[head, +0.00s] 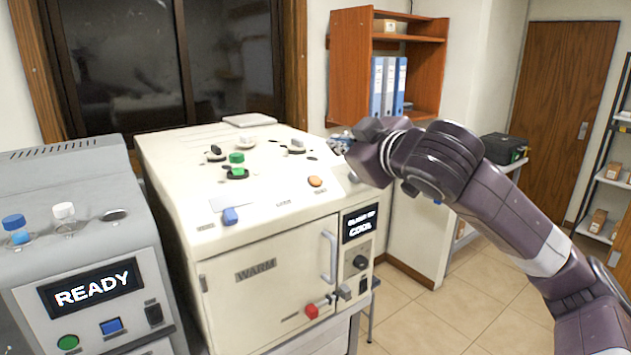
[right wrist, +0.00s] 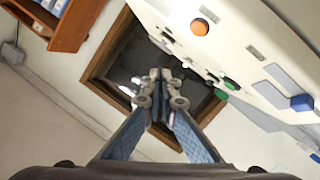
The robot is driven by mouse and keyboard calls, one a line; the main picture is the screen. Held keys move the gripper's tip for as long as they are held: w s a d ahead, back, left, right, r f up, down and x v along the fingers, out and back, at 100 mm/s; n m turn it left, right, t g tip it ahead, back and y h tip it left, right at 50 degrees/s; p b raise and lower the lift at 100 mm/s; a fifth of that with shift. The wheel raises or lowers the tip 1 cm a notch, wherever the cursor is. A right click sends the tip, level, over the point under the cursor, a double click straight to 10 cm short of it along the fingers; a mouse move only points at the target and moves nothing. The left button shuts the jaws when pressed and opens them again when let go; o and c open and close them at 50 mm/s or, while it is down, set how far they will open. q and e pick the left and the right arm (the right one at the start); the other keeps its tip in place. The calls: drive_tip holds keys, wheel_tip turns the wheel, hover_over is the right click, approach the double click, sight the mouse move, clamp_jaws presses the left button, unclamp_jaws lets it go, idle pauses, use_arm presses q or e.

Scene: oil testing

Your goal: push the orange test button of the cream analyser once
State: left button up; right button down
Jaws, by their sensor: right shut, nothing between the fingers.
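The cream analyser (head: 265,235) stands in the middle of the head view, with a door marked WARM and a small dark display at its right. The orange test button (head: 315,181) is on its top, near the front right edge. It also shows in the right wrist view as an orange disc (right wrist: 200,27), to the upper right of the fingertips. My right gripper (head: 343,143) is shut and empty, above and behind the button at the analyser's right side, and apart from the button. In the right wrist view its fingers (right wrist: 160,76) meet at the tips. My left gripper is not in view.
A grey machine (head: 80,215) with a READY display stands at the left. The analyser's top also carries a green knob (head: 237,160), a blue button (head: 230,215) and dark-based fittings. A wooden wall shelf (head: 350,65) with binders hangs behind my right gripper.

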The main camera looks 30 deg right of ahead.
sight(316, 180)
drive_tip(key=w+f+b, duration=0.1)
drive_tip(key=f, duration=0.1)
drive_tip(key=w+f+b, duration=0.1)
drive_tip(key=f, duration=0.1)
drive_tip(key=w+f+b, duration=0.1)
drive_tip(key=w, duration=0.1)
drive_tip(key=shift+a+f, duration=0.15)
drive_tip(key=shift+f, duration=0.25)
drive_tip(key=shift+w+f+b, duration=0.3)
drive_tip(key=shift+f, duration=0.1)
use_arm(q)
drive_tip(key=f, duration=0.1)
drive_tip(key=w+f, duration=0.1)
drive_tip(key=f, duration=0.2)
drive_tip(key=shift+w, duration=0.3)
use_arm(e)
drive_tip(key=shift+w+f, duration=0.1)
drive_tip(key=shift+f, duration=0.1)
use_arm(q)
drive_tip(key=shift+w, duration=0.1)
use_arm(e)
drive_tip(key=shift+w+f, duration=0.25)
